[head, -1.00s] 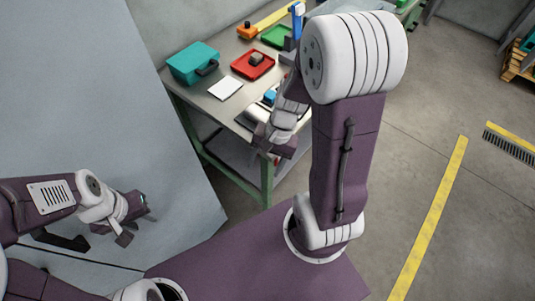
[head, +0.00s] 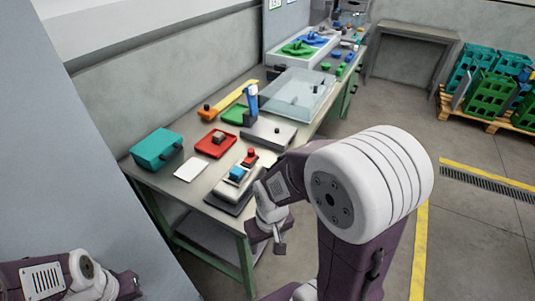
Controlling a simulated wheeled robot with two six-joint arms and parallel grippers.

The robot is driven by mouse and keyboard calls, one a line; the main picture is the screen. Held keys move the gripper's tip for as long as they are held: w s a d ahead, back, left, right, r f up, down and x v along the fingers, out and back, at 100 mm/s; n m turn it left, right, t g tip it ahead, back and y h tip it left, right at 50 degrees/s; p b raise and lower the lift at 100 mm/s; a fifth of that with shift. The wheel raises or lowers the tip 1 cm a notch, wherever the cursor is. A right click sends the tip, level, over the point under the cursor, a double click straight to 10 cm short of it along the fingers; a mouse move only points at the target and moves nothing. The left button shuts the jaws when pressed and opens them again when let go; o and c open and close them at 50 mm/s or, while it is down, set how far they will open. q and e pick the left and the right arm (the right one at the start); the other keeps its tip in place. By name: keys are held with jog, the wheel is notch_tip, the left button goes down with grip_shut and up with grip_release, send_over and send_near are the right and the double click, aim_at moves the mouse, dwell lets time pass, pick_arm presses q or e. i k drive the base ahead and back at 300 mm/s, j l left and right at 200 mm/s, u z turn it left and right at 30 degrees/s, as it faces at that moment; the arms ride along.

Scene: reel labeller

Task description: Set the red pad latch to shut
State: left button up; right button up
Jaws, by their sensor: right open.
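A red pad (head: 207,151) lies on the workbench with a small grey-brown block (head: 218,137) on it. I cannot make out a separate latch part or its position at this size. In front of it, a grey-and-white device (head: 226,194) carries a blue block (head: 237,173) and a red knob (head: 250,154). My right gripper (head: 280,246) is open and empty beyond the bench's front edge, lower right of that device and apart from the pad. My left gripper (head: 132,287) is at the bottom left, away from the bench; its jaws are unclear.
A teal case (head: 155,148) and a white card (head: 190,170) lie near the pad. A green tray (head: 236,113), an orange block (head: 206,112) and an upright blue handle (head: 252,98) stand behind. A clear-topped box (head: 298,92) is farther along. Crates stand on a pallet at right.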

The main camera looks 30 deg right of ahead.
aim_at(251, 155)
jog(key=z, duration=0.8)
